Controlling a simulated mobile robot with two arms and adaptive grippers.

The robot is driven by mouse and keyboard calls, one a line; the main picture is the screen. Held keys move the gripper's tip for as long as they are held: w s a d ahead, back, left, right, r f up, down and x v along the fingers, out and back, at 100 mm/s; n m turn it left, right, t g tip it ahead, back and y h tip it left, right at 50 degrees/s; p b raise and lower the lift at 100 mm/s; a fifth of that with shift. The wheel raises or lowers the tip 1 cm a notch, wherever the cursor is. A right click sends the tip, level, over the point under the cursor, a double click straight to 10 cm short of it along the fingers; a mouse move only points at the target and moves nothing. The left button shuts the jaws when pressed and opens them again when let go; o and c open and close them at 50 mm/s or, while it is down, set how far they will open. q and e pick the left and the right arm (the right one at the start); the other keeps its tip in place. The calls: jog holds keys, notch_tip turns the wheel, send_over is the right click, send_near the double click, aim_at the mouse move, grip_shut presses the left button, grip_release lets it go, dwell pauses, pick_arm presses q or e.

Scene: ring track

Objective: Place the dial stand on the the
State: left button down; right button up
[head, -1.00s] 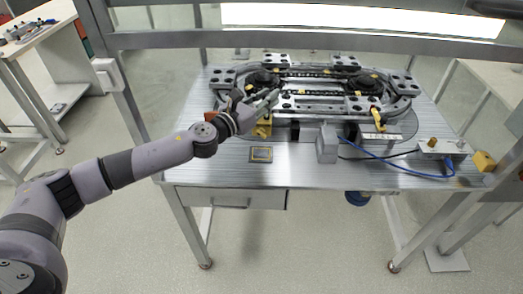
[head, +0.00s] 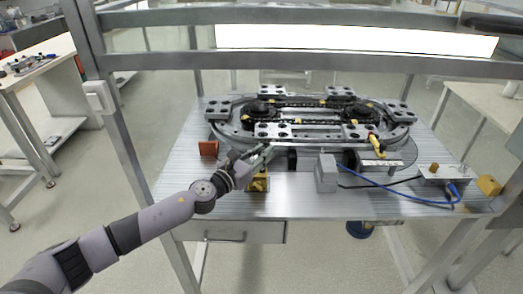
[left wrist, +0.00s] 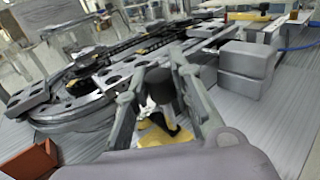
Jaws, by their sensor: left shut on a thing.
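The dial stand (head: 258,183), as I take it, is a small yellow block with a dark part on top, low at the front left of the table (head: 300,200). My left gripper (head: 262,154) reaches over it from the left. In the left wrist view its fingers (left wrist: 158,90) are closed around a dark cylindrical part, with the stand's yellow base (left wrist: 165,135) below. The framed square on the table is not visible now; the stand and gripper are over that area. I cannot tell whether the base touches the table. My right gripper is not in view.
The oval ring track (head: 310,120) fills the table's back half. An orange-brown block (head: 208,148) stands left of the gripper. A grey block (head: 326,173), blue cable (head: 400,192) and connector box (head: 443,174) lie to the right. A metal frame bar (head: 300,62) crosses above.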

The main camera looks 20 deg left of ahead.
pick_arm(q)
jog(key=shift+r, duration=0.3)
jog(key=shift+f, duration=0.1)
jog(key=c, duration=1.8)
grip_release()
jog(key=shift+f, duration=0.25)
jog(key=o, duration=0.4)
jog(key=shift+s, duration=0.1)
jog(key=shift+r, duration=0.2)
jog(key=shift+b+v, duration=0.45)
jog(key=shift+v, duration=3.3)
